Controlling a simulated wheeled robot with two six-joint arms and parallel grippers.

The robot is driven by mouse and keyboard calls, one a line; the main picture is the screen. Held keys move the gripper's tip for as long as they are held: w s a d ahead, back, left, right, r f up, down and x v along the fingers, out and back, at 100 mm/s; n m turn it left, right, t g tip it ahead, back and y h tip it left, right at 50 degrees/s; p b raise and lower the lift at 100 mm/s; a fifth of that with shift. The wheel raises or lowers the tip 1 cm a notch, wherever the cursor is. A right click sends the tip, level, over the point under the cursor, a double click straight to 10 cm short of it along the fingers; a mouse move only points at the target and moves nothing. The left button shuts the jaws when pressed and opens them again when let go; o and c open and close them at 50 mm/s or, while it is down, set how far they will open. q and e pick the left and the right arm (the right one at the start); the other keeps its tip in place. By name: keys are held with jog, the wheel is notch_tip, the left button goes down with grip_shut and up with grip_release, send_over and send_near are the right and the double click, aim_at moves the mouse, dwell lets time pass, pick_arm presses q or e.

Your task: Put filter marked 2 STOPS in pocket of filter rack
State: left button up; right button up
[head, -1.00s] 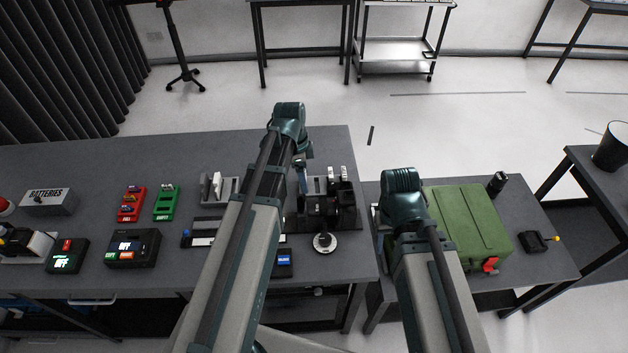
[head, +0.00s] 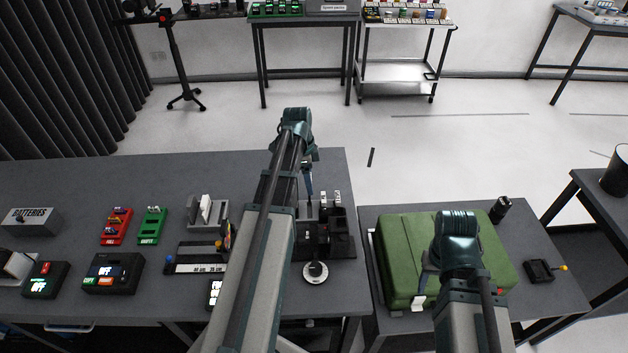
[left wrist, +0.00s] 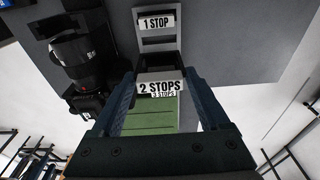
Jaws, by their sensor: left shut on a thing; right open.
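My left gripper (head: 308,180) reaches down beside the camera gear on the table. In the left wrist view its two fingers (left wrist: 160,85) are shut on the filter marked 2 STOPS (left wrist: 147,87). A label reading 3 STOPS (left wrist: 164,95) shows just below it. The grey filter rack (left wrist: 158,44) is directly above in that view, with a label reading 1 STOP (left wrist: 157,23). I cannot tell whether the held filter touches the rack. In the head view my left arm hides part of this area. My right gripper (head: 428,265) is open over the green case.
The black camera gear (head: 328,225) stands close beside the left gripper; its lens shows in the left wrist view (left wrist: 80,58). The green case (head: 400,240) is on the right table. A grey holder with white plates (head: 207,212), red and green battery trays (head: 116,226) and control boxes (head: 112,272) stand left.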

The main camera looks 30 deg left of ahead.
pick_arm(q)
jog(key=shift+f, duration=0.15)
notch_tip(320, 180, down, 6)
jog(key=b, duration=0.6)
jog(key=shift+r, duration=0.2)
jog(key=shift+f+b, duration=1.6)
jog(key=shift+f, duration=0.05)
dwell(1.0)
jog(key=o, duration=1.2)
jog(key=shift+r, duration=0.15)
jog(key=r+p, duration=0.4)
jog(key=a+r+p, duration=0.1)
jog(key=r+p, duration=0.4)
jog(key=s+r+p, duration=0.1)
jog(key=r+p, duration=0.3)
jog(key=shift+a+r+p, duration=0.2)
jog(key=shift+r+p, duration=0.05)
jog(key=shift+p, duration=0.15)
